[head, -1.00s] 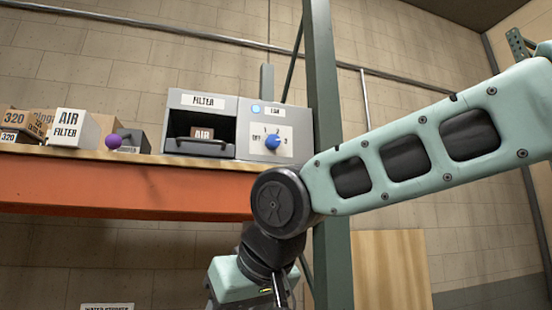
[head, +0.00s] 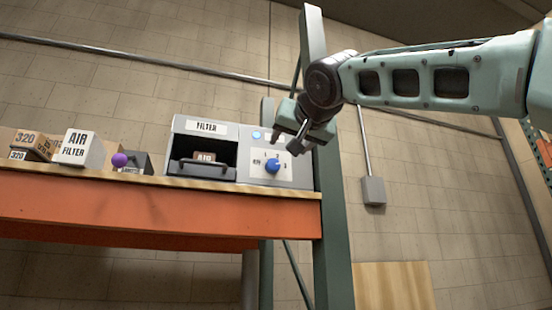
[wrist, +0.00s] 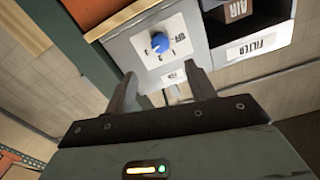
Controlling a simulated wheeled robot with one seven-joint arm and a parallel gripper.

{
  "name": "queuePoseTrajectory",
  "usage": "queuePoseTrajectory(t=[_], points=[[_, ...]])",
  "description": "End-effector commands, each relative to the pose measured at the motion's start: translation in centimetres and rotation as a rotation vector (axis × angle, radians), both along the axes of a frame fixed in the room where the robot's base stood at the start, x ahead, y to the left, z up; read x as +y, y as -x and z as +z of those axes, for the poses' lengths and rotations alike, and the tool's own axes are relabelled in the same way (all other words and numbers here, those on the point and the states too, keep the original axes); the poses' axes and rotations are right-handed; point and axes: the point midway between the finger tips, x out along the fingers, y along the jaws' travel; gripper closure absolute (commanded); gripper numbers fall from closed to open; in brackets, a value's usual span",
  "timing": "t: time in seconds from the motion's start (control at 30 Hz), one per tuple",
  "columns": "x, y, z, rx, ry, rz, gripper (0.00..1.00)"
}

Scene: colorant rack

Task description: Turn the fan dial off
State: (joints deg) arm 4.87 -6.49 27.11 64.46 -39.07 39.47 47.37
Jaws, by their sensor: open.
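The blue fan dial (head: 272,166) sits on a white plate on the grey fan box (head: 296,179), right of the filter bay. The wrist view shows the dial (wrist: 160,42) beyond my fingertips, with OFF and several numbers printed around it. The dial's pointer setting is too small to read surely. My gripper (head: 291,144) is up by the box's upper right front, above and right of the dial. In the wrist view my gripper (wrist: 165,82) is open with nothing between its fingers, apart from the dial. A lit blue lamp (head: 257,136) is above the plate.
The filter bay (head: 205,128) holds a dark tray with an AIR box. An AIR FILTER box (head: 80,149), a purple ball (head: 119,160) and cartons (head: 35,145) stand left on the shelf (head: 150,183). A green post (head: 331,230) rises close right of the fan box.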

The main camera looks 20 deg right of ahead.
Motion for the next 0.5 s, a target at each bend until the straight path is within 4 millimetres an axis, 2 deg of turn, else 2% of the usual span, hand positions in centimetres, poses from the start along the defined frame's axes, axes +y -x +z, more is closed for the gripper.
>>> queuePoseTrajectory(t=[0.03,0.3,0.5], points=[[-0.1,-1.2,0.3,0.004,0.002,0.0,0.45],[-0.2,-6.9,0.3,0.005,0.001,0.001,0.45],[-0.2,-10.1,0.3,0.003,0.002,0.002,0.45]])
